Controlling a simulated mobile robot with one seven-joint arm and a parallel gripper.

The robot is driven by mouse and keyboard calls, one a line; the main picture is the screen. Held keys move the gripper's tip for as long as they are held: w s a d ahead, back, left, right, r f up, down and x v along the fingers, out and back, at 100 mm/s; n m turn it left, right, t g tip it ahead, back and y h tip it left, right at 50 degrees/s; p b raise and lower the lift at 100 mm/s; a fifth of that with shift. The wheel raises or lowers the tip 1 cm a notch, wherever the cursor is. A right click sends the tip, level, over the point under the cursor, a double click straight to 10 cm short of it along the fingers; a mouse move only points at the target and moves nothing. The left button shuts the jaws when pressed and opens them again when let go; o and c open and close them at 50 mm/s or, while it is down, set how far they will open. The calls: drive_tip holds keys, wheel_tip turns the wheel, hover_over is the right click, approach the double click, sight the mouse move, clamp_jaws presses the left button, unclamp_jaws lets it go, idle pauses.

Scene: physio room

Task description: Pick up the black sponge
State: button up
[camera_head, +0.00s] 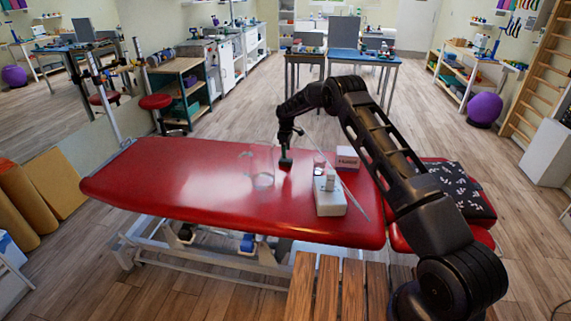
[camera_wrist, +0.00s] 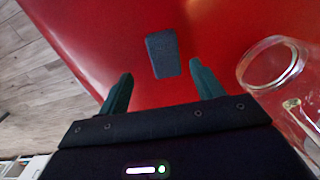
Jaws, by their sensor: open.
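The black sponge (camera_wrist: 162,54) is a small dark block lying on the red treatment table (camera_wrist: 95,28). In the wrist view it sits just beyond and between the fingertips of my gripper (camera_wrist: 160,78). The two fingers are apart with nothing between them. In the head view my gripper (camera_head: 286,160) reaches down close over the red table (camera_head: 190,185); the sponge cannot be told apart from the dark gripper there.
A white box (camera_head: 347,157) and a pale device (camera_head: 329,198) stand to the right. The table's left part is clear.

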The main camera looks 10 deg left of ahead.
sight(286, 160)
drive_tip(key=shift+s+f, duration=0.2)
drive_tip(key=shift+f, duration=1.3)
drive_tip(key=shift+s+f, duration=0.15)
drive_tip(key=shift+f, duration=1.3)
drive_tip(key=c, duration=1)
